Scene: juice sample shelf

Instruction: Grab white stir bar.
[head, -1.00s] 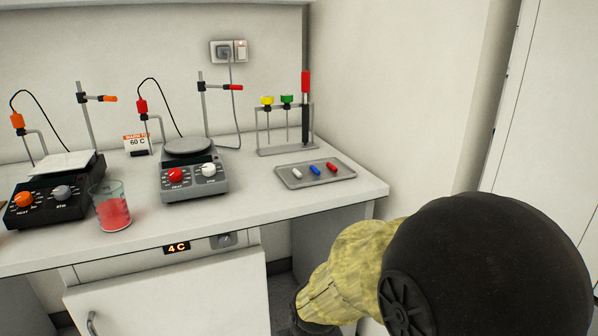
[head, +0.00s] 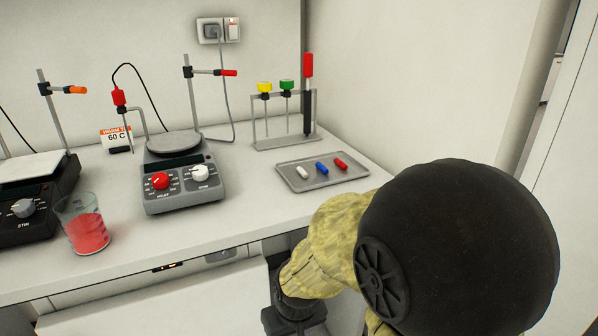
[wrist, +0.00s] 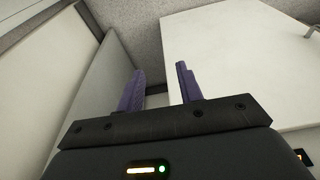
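The white stir bar (head: 302,172) lies on a grey metal tray (head: 318,184) on the bench, left of a blue stir bar (head: 322,168) and a red stir bar (head: 341,163). My gripper (wrist: 160,85) shows in the wrist view with its two purple fingers apart and nothing between them. It points at the space below the bench, by a white cabinet door. In the head view my arm is in front of the bench at the lower right, and the fingertips are hidden. The stir bars do not show in the wrist view.
A grey hot plate (head: 183,190) stands left of the tray, with a beaker of red liquid (head: 87,232) further left. A rack with yellow and green topped rods (head: 285,142) stands behind the tray. A wall (head: 420,80) rises on the right.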

